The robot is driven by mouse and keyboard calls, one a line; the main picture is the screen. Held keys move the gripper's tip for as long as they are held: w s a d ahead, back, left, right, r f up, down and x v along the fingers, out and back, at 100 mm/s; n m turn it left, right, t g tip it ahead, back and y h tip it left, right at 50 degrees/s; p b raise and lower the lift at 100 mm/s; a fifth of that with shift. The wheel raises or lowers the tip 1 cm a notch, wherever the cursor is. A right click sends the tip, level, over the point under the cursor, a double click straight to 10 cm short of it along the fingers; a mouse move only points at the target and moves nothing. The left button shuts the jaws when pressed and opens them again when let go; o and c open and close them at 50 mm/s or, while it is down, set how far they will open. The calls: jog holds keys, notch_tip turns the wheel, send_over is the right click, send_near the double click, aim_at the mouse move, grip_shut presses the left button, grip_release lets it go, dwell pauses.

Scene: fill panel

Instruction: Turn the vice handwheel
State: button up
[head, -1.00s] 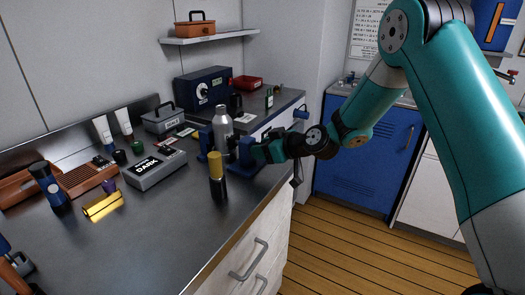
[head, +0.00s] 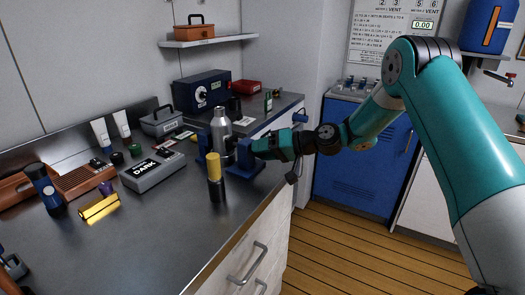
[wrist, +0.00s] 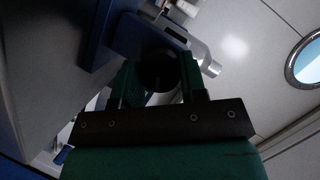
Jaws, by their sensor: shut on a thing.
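The blue vice (head: 243,168) stands on the grey counter near its right edge, with a silver bottle (head: 219,122) upright at its jaws. My gripper (head: 254,149) is at the vice's right side, reaching in from the right. In the wrist view the round dark handwheel (wrist: 158,70) sits between my two green fingers, and my gripper is shut on it. Part of the blue vice (wrist: 125,37) shows behind it. In the head view my gripper hides the handwheel.
A yellow-topped black cylinder (head: 215,178) stands just in front of the vice. A grey box marked DARK (head: 153,172) and a yellow roll (head: 99,207) lie to the left. A dark blue instrument box (head: 203,90) stands behind. The counter's front is clear.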

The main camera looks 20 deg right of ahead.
jog(key=shift+m+y, duration=0.6)
jog(key=shift+m, duration=0.3)
jog(key=o, duration=0.9)
jog(key=b+v, duration=0.2)
jog(key=v, duration=1.5)
jog(key=shift+d, duration=0.25)
jog(key=shift+w+r, duration=0.1)
jog(key=shift+r, duration=0.05)
